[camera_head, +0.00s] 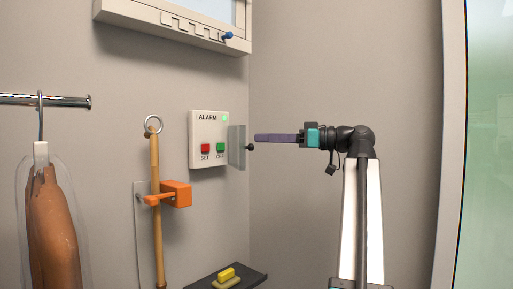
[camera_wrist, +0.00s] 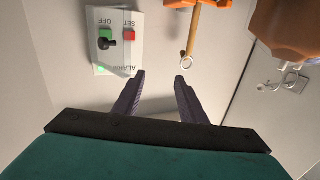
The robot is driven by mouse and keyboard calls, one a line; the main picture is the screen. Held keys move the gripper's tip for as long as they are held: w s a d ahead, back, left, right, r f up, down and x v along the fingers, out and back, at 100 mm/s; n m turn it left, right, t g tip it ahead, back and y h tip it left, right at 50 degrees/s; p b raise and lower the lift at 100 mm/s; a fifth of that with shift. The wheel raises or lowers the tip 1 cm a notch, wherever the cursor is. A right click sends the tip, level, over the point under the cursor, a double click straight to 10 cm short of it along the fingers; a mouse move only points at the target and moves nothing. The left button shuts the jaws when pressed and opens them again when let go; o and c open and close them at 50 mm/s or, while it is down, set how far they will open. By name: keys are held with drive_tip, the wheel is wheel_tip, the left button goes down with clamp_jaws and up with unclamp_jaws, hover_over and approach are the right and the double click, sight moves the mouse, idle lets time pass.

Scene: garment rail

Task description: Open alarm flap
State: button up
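The white alarm box (camera_head: 209,125) is on the wall, with a red SET button (camera_head: 205,148), a green OFF button (camera_head: 221,147) and a lit green lamp. A clear greyish flap (camera_head: 236,150) stands out at the box's right edge, with a black knob (camera_head: 250,147). My gripper (camera_head: 257,138) is just right of the flap, pointing left. In the wrist view its fingers (camera_wrist: 160,75) are apart with nothing between them. That view shows the alarm box (camera_wrist: 117,58) upside down, with the knob (camera_wrist: 108,43) beside the green button. The flap's outline is hard to see there.
A wooden pole (camera_head: 155,210) with a ring hangs in an orange clip (camera_head: 176,194) left of the box. A garment (camera_head: 52,225) hangs from a rail (camera_head: 45,100). A dark shelf (camera_head: 250,278) with a yellow block (camera_head: 226,274) is below. A window frame (camera_head: 150,20) is above.

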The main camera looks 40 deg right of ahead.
sight(241, 146)
drive_tip(key=d+f+m+h+p, duration=0.1)
drive_tip(key=d+f+m+p, duration=0.2)
drive_tip(key=d+m+p, duration=0.8)
drive_tip(key=shift+s+d+f+m+t+h+p, duration=0.15)
drive_tip(key=shift+d+f+m+t+h+p, duration=0.4)
drive_tip(key=shift+m, duration=3.35)
drive_tip(key=shift+a+r+y, duration=0.15)
drive_tip(key=shift+r+y, duration=0.1)
drive_tip(key=p+x, duration=0.3)
drive_tip(key=x, duration=1)
drive_tip(key=shift+w+a, duration=0.15)
drive_tip(key=shift+w, duration=0.2)
drive_tip(key=shift+f, duration=0.1)
clamp_jaws()
